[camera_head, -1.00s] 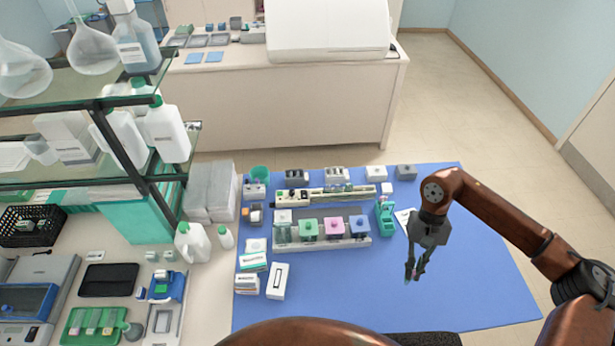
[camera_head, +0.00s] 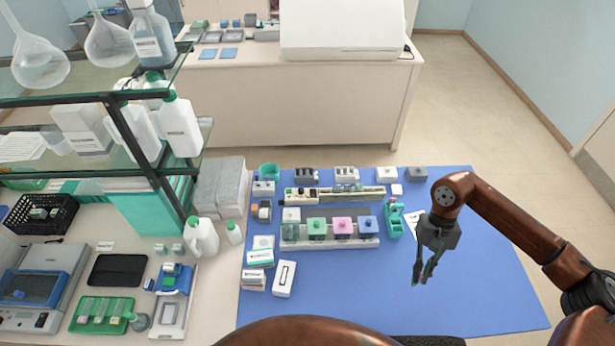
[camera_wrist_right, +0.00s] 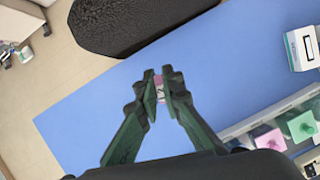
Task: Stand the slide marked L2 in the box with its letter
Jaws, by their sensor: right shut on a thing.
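My right gripper (camera_head: 418,279) hangs above the right part of the blue mat, fingers pointing down. In the right wrist view its fingertips (camera_wrist_right: 160,88) are shut on a small slide (camera_wrist_right: 158,82) with a pinkish end. Part of a dark mark shows on it, too small to read in full. The fingers hide most of the slide. Small white and grey boxes stand along the mat's back edge, among them a white one (camera_head: 387,174) and a grey one (camera_head: 417,174). I cannot read any letters on them. My left gripper is out of view.
A rack (camera_head: 362,243) holds green, pink and blue lidded jars. A teal device (camera_head: 394,222) stands right of it. White cartons (camera_head: 284,279) lie at the mat's front left. A glass shelf with bottles (camera_head: 181,125) rises at left. The mat's right side (camera_head: 490,270) is clear.

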